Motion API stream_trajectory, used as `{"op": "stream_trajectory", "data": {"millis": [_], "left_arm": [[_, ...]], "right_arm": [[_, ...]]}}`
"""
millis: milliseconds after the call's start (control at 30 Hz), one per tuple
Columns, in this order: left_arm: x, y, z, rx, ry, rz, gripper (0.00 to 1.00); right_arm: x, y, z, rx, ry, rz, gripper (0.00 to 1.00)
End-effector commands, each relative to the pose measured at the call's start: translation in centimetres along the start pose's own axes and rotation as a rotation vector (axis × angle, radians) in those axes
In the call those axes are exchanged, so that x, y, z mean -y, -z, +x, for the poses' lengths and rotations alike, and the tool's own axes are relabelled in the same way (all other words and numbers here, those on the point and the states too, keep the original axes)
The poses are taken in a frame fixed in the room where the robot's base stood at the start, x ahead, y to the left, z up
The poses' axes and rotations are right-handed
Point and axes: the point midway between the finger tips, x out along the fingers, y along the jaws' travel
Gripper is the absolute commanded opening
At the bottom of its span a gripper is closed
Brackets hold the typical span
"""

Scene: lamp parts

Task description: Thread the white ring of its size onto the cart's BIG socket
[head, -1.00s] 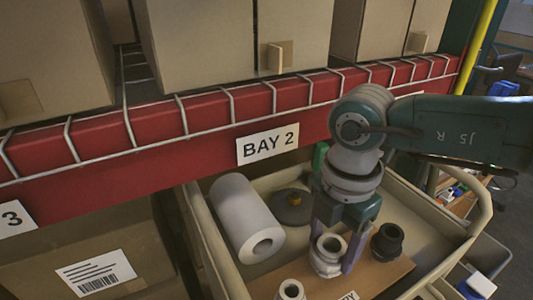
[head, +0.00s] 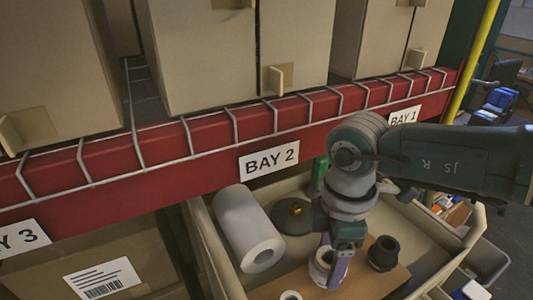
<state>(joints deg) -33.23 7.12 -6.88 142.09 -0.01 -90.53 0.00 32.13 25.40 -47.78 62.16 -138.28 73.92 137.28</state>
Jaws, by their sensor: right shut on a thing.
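My right gripper (head: 334,262) points down into the cart (head: 216,252) and is shut on a pale white ring (head: 320,264). The ring is low over the brown board (head: 362,284). The gripper and its purple finger hide part of the ring, and I cannot tell how it sits on a socket beneath it. A dark grey fitting (head: 383,253) stands upright on the board just right of the gripper. Another pale fitting (head: 291,296) is cut off at the bottom edge. My left gripper is out of view.
A white roll (head: 247,228) lies in the cart on the left. A dark round thing (head: 292,216) sits between it and my gripper. The red shelf beam (head: 205,150) with cardboard boxes runs behind the cart. Bins (head: 485,262) stand to the right.

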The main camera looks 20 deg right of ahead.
Motion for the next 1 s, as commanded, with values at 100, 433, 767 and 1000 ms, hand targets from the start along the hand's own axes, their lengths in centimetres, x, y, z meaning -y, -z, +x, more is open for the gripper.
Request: {"op": "stream_trajectory", "data": {"millis": [100, 433, 767, 1000], "left_arm": [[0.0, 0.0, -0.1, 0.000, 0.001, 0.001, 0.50], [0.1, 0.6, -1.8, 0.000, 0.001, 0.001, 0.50], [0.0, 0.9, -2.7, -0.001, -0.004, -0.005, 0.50], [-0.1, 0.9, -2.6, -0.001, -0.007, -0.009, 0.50]], "right_arm": [[0.1, -0.2, 0.1, 0.005, 0.004, 0.016, 0.00], [0.2, -0.1, -0.1, 0.005, 0.006, 0.337, 0.00], [0.2, -0.1, 0.1, 0.003, 0.005, 0.597, 0.00], [0.2, -0.1, 0.2, 0.002, 0.005, 0.600, 0.00]]}}
